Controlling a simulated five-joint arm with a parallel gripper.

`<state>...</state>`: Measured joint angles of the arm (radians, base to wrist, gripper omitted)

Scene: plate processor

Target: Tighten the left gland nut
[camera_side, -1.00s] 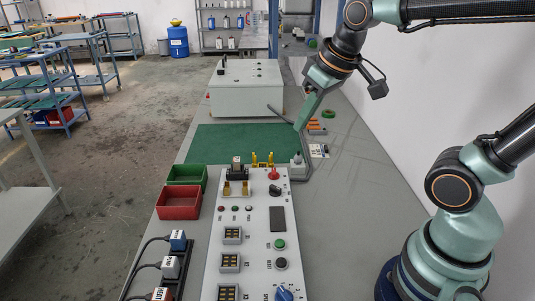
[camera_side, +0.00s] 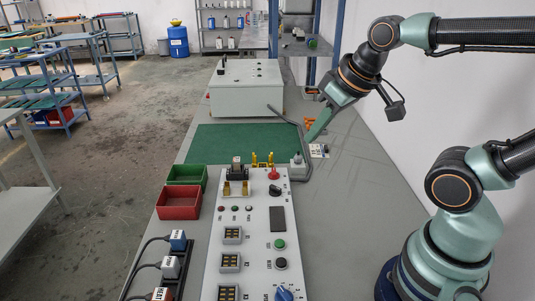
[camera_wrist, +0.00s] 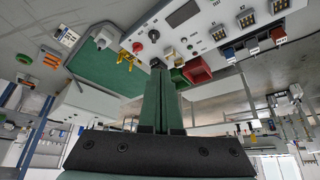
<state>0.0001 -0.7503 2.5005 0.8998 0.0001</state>
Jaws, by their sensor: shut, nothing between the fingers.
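My gripper (camera_side: 310,138) is beyond the right rear corner of the light grey control panel, pointing down and left. Its fingers are closed together and empty; in the wrist view the shut green fingers (camera_wrist: 158,70) rise in the middle. A grey block (camera_side: 298,159) with a round top sits at the panel's rear right corner, and it shows in the wrist view (camera_wrist: 105,38). A bent grey rod or cable (camera_side: 299,125) runs beside it, near my gripper; whether they touch is unclear. I cannot pick out a left gland nut with certainty.
Green (camera_side: 187,174) and red (camera_side: 179,205) bins stand left. Orange parts (camera_side: 310,121) lie right.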

